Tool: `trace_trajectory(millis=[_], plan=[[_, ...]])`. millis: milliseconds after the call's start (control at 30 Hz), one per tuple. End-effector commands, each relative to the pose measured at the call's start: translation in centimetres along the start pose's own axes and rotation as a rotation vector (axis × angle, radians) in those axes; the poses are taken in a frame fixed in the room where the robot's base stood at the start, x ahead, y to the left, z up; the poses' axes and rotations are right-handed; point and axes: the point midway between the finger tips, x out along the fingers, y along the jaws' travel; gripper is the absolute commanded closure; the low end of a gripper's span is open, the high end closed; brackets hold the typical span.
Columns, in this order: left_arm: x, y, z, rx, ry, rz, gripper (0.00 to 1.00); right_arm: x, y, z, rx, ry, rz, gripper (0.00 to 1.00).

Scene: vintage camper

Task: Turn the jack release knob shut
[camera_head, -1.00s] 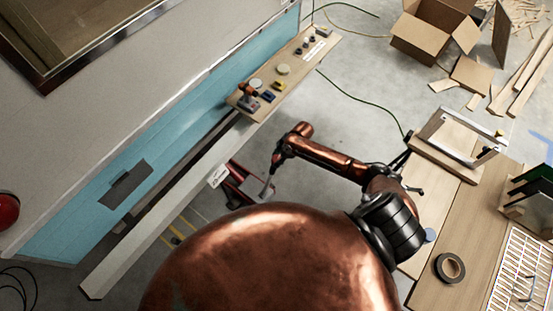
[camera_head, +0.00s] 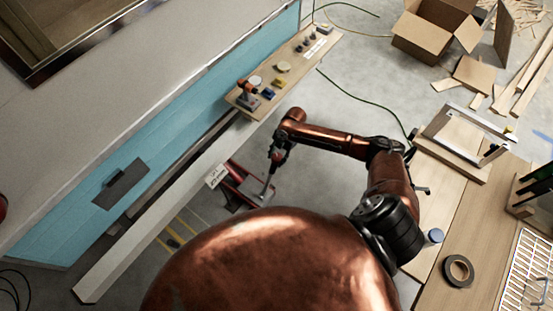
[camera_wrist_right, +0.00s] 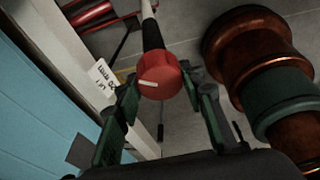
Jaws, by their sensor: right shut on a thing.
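The red round knob (camera_wrist_right: 158,82) with a white line on its face is in the middle of the right wrist view. It sits at the end of a black-and-pale rod. My right gripper (camera_wrist_right: 160,76) is shut on it, one green finger at each side. In the head view my right gripper (camera_head: 276,158) is at the upper end of the grey rod of the red jack (camera_head: 232,183), low beside the camper's edge. My left gripper is not in view.
The pale camper beam (camera_head: 150,228) runs along the blue wall (camera_head: 170,145), beside the jack. A wooden shelf (camera_head: 301,58) with small items stands out above. A workbench (camera_head: 440,240) with a tape roll (camera_head: 458,270) is at right. Grey floor (camera_head: 345,95) is open between.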

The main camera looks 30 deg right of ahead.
Motion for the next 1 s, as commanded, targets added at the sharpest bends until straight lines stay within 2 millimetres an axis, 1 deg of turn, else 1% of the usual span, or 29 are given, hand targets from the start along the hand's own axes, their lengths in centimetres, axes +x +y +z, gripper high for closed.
trace_trajectory(millis=[33, 200, 500, 800, 1000], plan=[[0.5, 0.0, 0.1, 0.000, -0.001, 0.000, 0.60, 0.2, 0.0, 0.0, -0.043, -0.002, -0.012, 0.88], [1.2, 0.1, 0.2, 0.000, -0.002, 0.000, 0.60, 0.2, -0.1, -0.1, -0.199, -0.010, -0.051, 0.88], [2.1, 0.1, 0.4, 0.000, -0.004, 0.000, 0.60, 0.2, -0.2, -0.1, -0.442, -0.022, -0.113, 0.88], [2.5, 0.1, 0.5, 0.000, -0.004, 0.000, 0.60, 0.2, -0.3, -0.1, -0.596, -0.030, -0.152, 0.88], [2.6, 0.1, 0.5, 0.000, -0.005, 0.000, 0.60, 0.2, -0.4, -0.1, -0.640, -0.032, -0.165, 0.88]])
